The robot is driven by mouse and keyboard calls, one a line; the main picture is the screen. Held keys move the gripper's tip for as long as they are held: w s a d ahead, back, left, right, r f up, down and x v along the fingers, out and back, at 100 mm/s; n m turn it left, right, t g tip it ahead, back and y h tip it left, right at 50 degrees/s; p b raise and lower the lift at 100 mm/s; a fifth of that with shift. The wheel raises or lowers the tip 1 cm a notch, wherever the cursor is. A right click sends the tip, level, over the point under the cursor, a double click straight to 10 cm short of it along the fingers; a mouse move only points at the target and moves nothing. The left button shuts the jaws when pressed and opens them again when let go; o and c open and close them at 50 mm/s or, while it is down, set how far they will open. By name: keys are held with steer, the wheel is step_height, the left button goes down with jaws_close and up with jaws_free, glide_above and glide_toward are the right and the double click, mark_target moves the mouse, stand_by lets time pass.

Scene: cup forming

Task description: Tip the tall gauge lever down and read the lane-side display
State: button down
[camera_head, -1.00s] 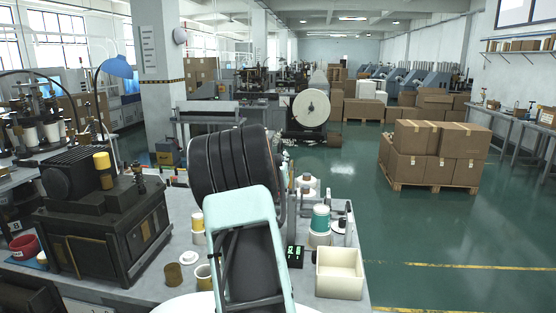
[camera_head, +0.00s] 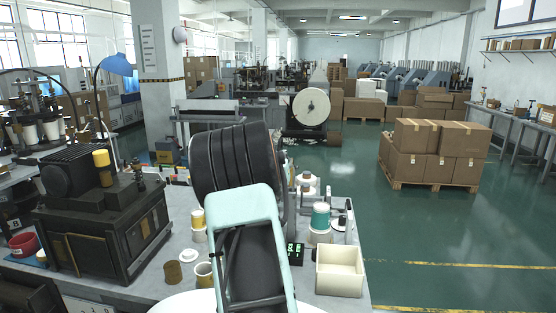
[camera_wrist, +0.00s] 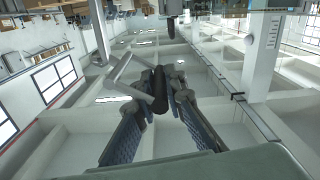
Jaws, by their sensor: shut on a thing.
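My gripper (camera_wrist: 166,98) shows in the wrist view, its two ribbed fingers closing toward a dark, rounded piece (camera_wrist: 160,84) between their tips. In the head view my gripper is hidden behind my own pale green and black arm. A small dark display (camera_head: 295,252) with green digits stands on the bench just right of my arm. My arm partly covers it, and the digits are too small to read.
On the bench (camera_head: 185,238) are an open cream bin (camera_head: 340,271), a teal-banded spool (camera_head: 320,216), a yellow-topped spool (camera_head: 198,219) and small cups. A dark machine (camera_head: 104,225) fills the left side. Boxes on a pallet (camera_head: 436,152) stand on the open green floor at right.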

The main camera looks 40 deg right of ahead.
steer(key=s+d+f+m+b, duration=0.1)
steer(key=s+d+m+b, duration=0.7)
steer(key=b, duration=1.7)
steer(key=s+m, duration=0.3)
steer(key=m, duration=0.1)
steer(key=shift+d+f+b, duration=0.35)
steer(key=shift+d+f, duration=0.05)
steer(key=c, duration=2)
jaws_free()
steer(key=shift+o, duration=0.2)
steer(key=shift+s, duration=0.1)
steer(key=v, duration=1.2)
